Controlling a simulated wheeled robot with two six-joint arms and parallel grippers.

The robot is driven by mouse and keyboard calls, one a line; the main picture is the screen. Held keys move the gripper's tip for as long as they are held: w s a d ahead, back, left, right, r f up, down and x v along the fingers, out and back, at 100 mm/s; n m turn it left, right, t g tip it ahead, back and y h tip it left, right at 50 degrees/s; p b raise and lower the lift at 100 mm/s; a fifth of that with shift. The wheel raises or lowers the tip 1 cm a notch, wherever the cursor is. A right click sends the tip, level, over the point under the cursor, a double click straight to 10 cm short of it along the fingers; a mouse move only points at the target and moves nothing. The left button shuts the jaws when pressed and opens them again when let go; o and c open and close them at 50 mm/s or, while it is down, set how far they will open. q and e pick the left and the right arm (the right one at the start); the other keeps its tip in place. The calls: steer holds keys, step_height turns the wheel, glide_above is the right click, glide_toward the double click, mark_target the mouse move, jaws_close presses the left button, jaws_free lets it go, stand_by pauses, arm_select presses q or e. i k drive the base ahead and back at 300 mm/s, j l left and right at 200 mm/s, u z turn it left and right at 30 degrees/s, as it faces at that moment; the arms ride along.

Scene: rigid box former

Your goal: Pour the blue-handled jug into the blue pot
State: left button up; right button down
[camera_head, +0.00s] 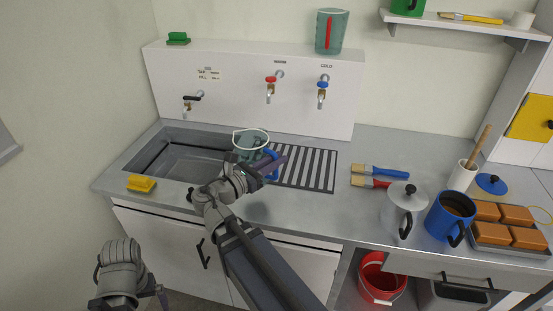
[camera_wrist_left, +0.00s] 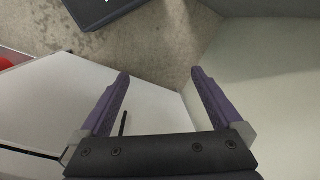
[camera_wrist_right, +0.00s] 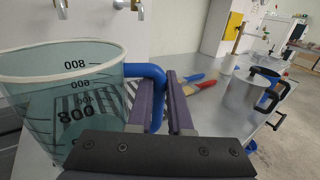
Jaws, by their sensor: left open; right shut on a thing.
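The blue-handled jug (camera_head: 250,140) is a clear measuring jug at the right edge of the sink. In the right wrist view the jug (camera_wrist_right: 70,100) stands upright with its marks showing, and its blue handle (camera_wrist_right: 150,72) is between my fingers. My right gripper (camera_head: 272,164) is shut on that handle; it also shows in the right wrist view (camera_wrist_right: 168,95). I cannot tell if the jug's base touches the counter. The blue pot (camera_head: 450,215) stands at the right of the counter, open, with dark contents. My left gripper (camera_wrist_left: 160,85) is open and empty, low at the left.
A grey lidded pot (camera_head: 402,207) stands left of the blue pot, with red and blue brushes (camera_head: 375,176) behind it. A tray of orange blocks (camera_head: 505,240) is at the right. The sink (camera_head: 190,158) and drainer (camera_head: 308,168) lie left.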

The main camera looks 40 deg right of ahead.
mark_target(448, 219)
steer(key=k, duration=1.25)
steer(key=z, duration=1.7)
steer(key=i+j, duration=0.2)
